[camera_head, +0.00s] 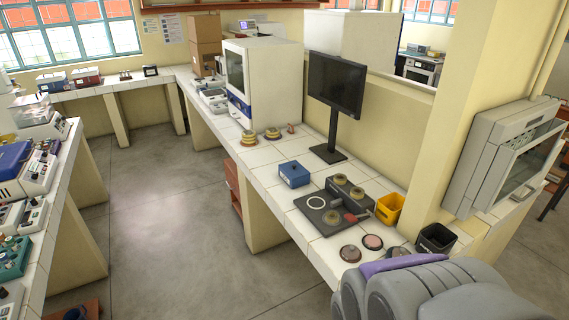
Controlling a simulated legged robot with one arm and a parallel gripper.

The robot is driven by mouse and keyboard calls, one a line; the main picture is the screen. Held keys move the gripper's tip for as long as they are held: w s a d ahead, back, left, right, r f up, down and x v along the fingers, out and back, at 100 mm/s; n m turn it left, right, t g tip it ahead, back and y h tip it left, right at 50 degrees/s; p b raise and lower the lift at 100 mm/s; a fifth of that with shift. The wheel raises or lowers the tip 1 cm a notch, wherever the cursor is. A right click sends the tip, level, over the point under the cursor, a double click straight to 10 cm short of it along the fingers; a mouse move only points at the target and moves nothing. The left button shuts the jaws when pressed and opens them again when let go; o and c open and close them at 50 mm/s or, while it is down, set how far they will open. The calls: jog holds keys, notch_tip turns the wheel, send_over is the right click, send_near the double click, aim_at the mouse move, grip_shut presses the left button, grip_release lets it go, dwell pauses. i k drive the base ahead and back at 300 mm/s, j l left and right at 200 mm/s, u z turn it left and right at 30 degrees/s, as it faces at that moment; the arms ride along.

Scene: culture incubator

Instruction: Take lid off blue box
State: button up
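Grey rounded parts of my own body fill the bottom right corner. My gripper does not show clearly in this view, and nothing of mine touches the box.
A black monitor (336,84) stands behind the box. A dark hotplate (322,212), a yellow bin (389,208) and a black bin (436,239) lie to its right. A white incubator (274,78) stands farther back. The grey floor (170,210) left of the bench is open.

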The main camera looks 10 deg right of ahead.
aim_at(294, 170)
jog(key=i+j+z, duration=0.3)
jog(key=i+j, duration=0.5)
jog(key=i, duration=0.35)
jog(key=i+j+z, duration=0.3)
jog(key=i+j, duration=0.7)
